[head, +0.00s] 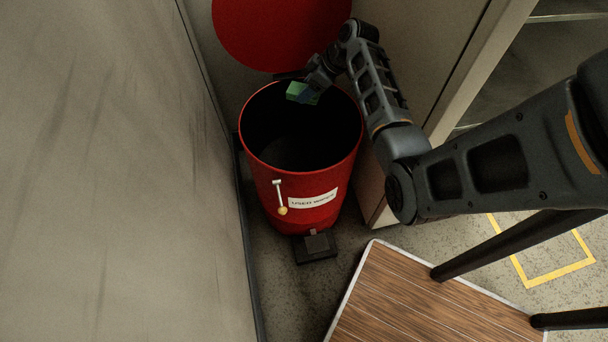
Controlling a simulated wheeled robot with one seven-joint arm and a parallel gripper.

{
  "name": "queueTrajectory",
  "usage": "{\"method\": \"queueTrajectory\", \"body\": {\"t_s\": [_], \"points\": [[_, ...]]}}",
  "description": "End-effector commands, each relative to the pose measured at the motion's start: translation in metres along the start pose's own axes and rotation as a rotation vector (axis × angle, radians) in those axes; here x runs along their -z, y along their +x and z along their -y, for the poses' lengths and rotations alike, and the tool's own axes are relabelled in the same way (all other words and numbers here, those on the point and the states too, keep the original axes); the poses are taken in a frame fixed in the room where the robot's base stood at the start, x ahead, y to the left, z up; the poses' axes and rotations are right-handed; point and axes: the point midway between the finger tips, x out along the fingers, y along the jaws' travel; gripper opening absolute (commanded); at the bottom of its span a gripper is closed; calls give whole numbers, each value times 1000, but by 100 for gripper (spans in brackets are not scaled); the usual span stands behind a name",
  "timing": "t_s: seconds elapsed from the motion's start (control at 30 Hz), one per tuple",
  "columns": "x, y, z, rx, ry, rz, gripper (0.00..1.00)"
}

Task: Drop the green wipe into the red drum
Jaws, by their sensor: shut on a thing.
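The red drum (310,215) stands on the floor, with its round red lid (281,32) raised at the back. Its dark mouth is open and the inside bottom is too dark to make out. My gripper (306,88) is over the far part of the drum's mouth, near the back rim. It is shut on the green wipe (297,92), a small green block shape. The fingertips are small and partly hidden by the wipe and the wrist.
A pale wall panel (110,170) rises close on the left. A cabinet (468,70) stands behind on the right. A black pedal (316,247) is at the drum's foot. A wood-topped table (420,300) is in front at the lower right.

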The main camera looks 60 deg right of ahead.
Motion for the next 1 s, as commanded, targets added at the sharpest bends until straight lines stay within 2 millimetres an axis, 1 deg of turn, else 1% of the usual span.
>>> {"method": "queueTrajectory", "body": {"t_s": [0.03,0.07,0.2,0.47,0.83,1.0], "points": [[-6,9,0,0,0,0,29],[-7,12,0,0,0,0,29],[-12,19,0,0,0,0,29],[-17,27,0,0,0,0,29],[-39,61,0,0,1,0,29],[-45,70,0,0,0,0,29]]}}
